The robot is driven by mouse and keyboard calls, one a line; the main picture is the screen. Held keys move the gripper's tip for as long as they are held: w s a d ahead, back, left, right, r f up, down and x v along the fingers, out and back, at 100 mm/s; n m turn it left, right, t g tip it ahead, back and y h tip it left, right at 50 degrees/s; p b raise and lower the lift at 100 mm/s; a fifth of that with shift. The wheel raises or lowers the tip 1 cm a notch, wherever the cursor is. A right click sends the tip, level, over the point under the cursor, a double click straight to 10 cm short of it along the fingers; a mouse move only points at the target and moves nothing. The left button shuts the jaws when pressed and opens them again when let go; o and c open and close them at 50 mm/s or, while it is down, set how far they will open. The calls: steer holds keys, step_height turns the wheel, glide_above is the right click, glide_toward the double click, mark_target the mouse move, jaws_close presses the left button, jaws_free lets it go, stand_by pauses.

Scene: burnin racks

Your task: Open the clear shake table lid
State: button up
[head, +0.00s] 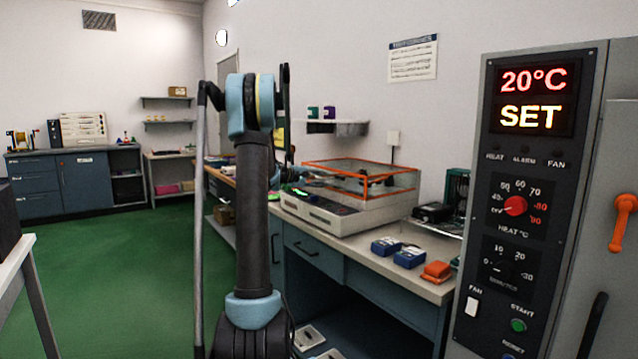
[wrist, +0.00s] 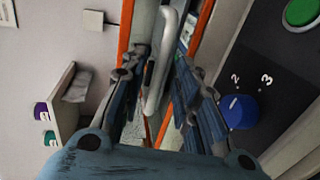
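The shake table (head: 345,215) stands on the bench, its clear lid (head: 390,192) edged in orange. The lid appears down over the platform in the head view. My gripper (head: 300,176) is at the lid's left side, partly hidden by my own arm. In the wrist view, my gripper (wrist: 163,62) has one finger on each side of a pale grey bar handle (wrist: 157,75). Orange lid edging (wrist: 124,35) shows behind the fingers. The fingers are close to the handle, but I cannot tell whether both press on it.
A blue knob (wrist: 238,111) and a green button (wrist: 303,12) are on the panel beside my fingers. Blue boxes (head: 409,258) and an orange item (head: 436,271) lie on the bench front. An oven panel (head: 518,200) stands close at right. The green floor (head: 120,270) is clear at left.

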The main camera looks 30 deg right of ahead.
steer(key=shift+d, duration=0.25)
jaws_close()
